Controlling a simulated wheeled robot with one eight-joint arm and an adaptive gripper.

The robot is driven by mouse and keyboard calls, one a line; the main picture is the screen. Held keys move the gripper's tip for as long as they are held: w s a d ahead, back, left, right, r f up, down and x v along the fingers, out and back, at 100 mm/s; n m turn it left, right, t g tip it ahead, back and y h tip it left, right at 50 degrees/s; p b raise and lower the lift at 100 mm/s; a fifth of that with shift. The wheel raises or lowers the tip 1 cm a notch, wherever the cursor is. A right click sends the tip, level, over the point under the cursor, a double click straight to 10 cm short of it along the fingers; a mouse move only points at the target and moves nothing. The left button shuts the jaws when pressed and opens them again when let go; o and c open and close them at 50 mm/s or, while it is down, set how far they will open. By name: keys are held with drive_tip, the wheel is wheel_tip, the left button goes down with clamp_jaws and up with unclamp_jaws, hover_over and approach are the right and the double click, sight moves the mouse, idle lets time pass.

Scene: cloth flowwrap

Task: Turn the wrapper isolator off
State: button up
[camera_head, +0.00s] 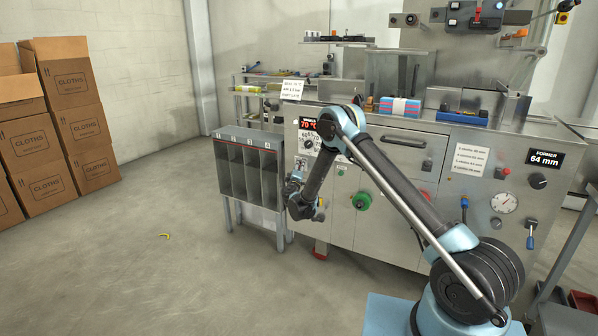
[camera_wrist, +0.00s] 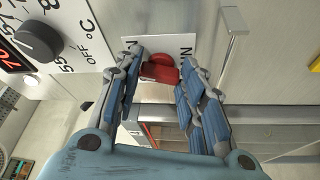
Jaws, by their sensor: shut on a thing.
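The red isolator knob (camera_wrist: 160,68) sits on a white plate (camera_wrist: 172,43) on the machine's steel front, in the wrist view. The plate's lettering is mostly covered, so I cannot read the switch position. My gripper (camera_wrist: 161,60) is shut on the red knob, with one blue-grey finger on each side of it. In the head view my gripper (camera_head: 306,207) is low at the left part of the machine front, and my own arm hides the knob there.
A black temperature dial (camera_wrist: 38,42) with a red display is left of the knob in the wrist view. A grey slotted rack (camera_head: 250,172) stands left of my gripper. A green knob (camera_head: 361,201) is to the right. Cloth cartons (camera_head: 70,90) are stacked far left; the floor between is mostly clear.

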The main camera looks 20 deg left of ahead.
drive_tip(key=n+g, duration=0.1)
drive_tip(key=n, duration=0.2)
drive_tip(key=n+g+h, duration=0.1)
drive_tip(key=n+g, duration=0.1)
drive_tip(key=n, duration=0.2)
drive_tip(key=n+g+h, duration=0.1)
drive_tip(key=n, duration=0.3)
drive_tip(key=shift+a+r, duration=0.2)
drive_tip(key=shift+r, duration=0.2)
idle(0.3)
drive_tip(key=o, duration=1)
drive_tip(key=shift+o, duration=0.2)
drive_tip(key=v, duration=1.2)
drive_tip(key=shift+r, duration=0.2)
drive_tip(key=shift+w, duration=0.1)
